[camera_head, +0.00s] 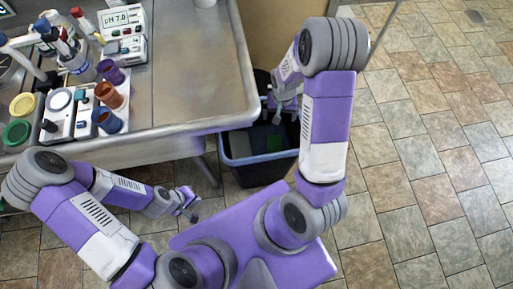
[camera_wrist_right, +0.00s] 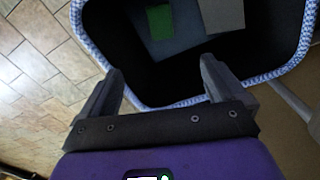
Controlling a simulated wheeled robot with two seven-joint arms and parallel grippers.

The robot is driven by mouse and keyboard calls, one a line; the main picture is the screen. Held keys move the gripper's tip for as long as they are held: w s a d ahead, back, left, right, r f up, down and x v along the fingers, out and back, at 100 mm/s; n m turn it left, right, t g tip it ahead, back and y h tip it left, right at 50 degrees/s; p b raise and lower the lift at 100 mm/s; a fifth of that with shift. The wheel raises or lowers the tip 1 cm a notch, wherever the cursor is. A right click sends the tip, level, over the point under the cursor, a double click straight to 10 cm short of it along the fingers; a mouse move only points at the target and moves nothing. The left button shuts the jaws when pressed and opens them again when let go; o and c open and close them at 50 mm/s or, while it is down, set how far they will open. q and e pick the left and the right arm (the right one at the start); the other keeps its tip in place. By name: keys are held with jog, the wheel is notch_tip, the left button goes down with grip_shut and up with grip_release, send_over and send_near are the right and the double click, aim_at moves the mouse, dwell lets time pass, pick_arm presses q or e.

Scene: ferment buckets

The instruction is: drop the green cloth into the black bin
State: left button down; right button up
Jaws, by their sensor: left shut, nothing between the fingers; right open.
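The black bin (camera_head: 255,174) stands on the floor beside the table, with a blue-white patterned rim. It also shows in the right wrist view (camera_wrist_right: 90,42). The green cloth (camera_wrist_right: 159,21) is a small green patch inside the bin, lying against a dark grey-blue item. In the head view it is a faint green patch (camera_head: 272,143) in the bin. My right gripper (camera_wrist_right: 160,72) is open and empty over the bin's edge, apart from the cloth. It shows in the head view too (camera_head: 282,115). My left gripper (camera_head: 188,207) is shut and empty, low, left of the bin.
A metal table (camera_head: 190,75) fills the upper left, its edge close to the bin. It holds a pH meter (camera_head: 122,20), several small cups and jars (camera_head: 108,95), and a holder of pens. A grey block (camera_wrist_right: 222,14) also lies in the bin.

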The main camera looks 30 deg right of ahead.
pick_arm(q)
notch_tip(320, 180, up, 2)
jog(key=shift+r+p, duration=0.2)
jog(key=shift+p, duration=0.75)
pick_arm(e)
notch_tip(320, 180, up, 6)
jog(key=shift+f, duration=0.1)
pick_arm(q)
jog(key=shift+s, duration=0.1)
